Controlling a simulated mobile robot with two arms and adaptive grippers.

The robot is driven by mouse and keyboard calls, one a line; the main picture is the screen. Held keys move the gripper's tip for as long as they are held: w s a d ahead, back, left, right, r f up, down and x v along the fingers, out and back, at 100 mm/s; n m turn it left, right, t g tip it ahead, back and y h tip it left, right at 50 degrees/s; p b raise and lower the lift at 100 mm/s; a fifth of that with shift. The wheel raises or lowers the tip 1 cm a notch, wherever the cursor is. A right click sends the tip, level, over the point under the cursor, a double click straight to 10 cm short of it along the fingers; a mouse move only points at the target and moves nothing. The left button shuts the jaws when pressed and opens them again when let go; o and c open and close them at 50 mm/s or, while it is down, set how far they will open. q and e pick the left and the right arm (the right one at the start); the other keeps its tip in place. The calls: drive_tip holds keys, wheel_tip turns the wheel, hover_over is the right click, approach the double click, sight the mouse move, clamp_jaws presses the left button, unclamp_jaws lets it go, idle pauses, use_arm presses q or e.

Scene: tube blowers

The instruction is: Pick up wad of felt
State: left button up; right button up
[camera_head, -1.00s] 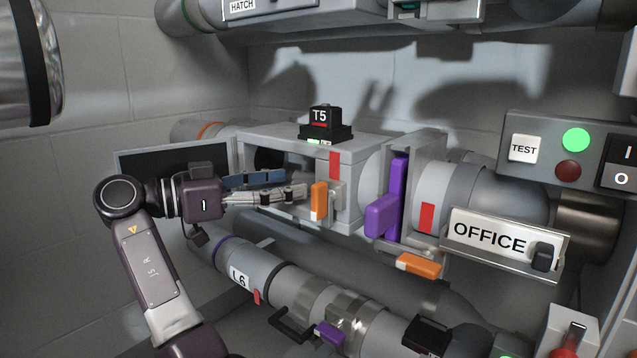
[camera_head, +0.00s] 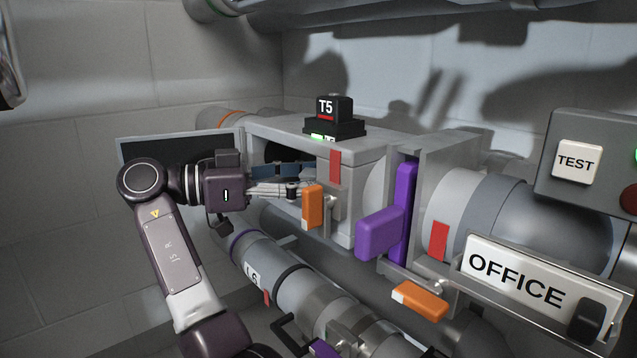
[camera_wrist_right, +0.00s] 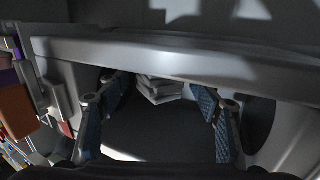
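A pale grey, layered wad (camera_wrist_right: 160,88), which looks like the felt, lies inside the dark interior of the box under the T5 sign. My right gripper (camera_wrist_right: 162,98) is open in the right wrist view, its blue-padded fingers spread to either side of the wad with gaps. In the head view my right gripper (camera_head: 292,182) reaches from the left into the open side of the grey box (camera_head: 355,175), beside an orange handle (camera_head: 312,207). The wad is hidden in the head view. My left gripper is not in view.
The T5 sign block (camera_head: 334,115) stands on the box. A purple lever (camera_head: 380,233) and a second orange handle (camera_head: 420,300) are to the right, near the OFFICE plate (camera_head: 515,278). The L6 pipe (camera_head: 265,275) runs below. The box's rim (camera_wrist_right: 170,58) crosses above the fingers.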

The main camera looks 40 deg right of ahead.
drive_tip(key=c, duration=0.9)
drive_tip(key=shift+c, duration=0.2)
drive_tip(key=shift+d+r, duration=0.1)
